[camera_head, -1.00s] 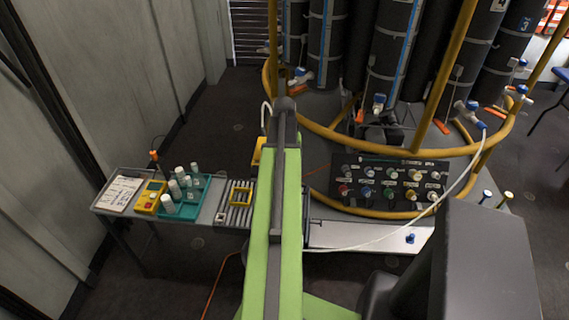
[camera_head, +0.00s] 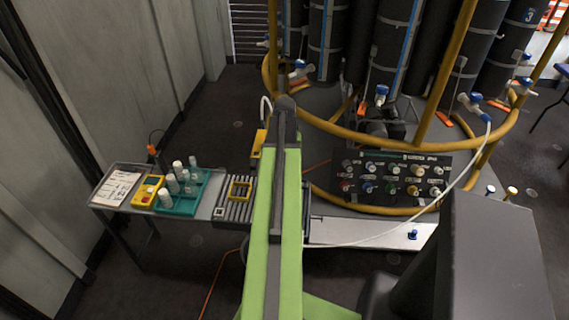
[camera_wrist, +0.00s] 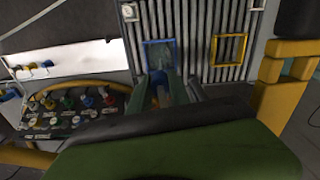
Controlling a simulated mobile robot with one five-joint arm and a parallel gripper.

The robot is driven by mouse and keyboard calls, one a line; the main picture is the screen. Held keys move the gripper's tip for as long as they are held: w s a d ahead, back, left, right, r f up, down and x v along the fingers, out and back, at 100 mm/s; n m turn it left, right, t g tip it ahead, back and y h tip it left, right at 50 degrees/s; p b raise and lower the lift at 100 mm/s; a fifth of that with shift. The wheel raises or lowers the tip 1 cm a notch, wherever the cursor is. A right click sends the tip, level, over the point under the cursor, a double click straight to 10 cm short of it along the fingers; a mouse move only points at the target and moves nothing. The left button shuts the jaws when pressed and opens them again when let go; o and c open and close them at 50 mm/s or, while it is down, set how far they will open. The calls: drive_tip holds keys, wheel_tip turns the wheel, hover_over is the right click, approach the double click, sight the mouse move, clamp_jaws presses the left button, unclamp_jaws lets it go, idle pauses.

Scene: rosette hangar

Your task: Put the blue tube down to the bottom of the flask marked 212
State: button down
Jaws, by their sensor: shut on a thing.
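In the wrist view my gripper (camera_wrist: 166,84) reaches over a ribbed grey rack, its fingers close together. It is shut on a dim, narrow bluish thing (camera_wrist: 161,92), probably the blue tube; the wrist hides much of it. Just beyond the fingertips is a blue square frame (camera_wrist: 147,42) with a dark, bluish inside. I cannot tell whether a flask stands there or whether the tube is inside one. In the head view my arm hides the gripper and blue frame. Several white-capped bottles stand in a teal tray (camera_head: 184,212) at left. No 212 mark is readable.
A yellow square frame (camera_wrist: 216,50) sits on the ribbed rack (camera_head: 230,210), right of the blue one in the wrist view. A black panel of coloured knobs (camera_head: 395,180), a yellow rail (camera_head: 375,207) and tall dark cylinders (camera_head: 395,45) stand at the right. A white hose (camera_head: 400,228) sags across there.

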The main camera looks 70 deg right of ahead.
drive_tip(key=shift+f, duration=0.1)
drive_tip(key=shift+f+b, duration=2)
drive_tip(key=shift+b, duration=0.1)
drive_tip(key=shift+f+b, duration=0.35)
drive_tip(key=c, duration=1.1)
unclamp_jaws()
drive_tip(key=o, duration=0.5)
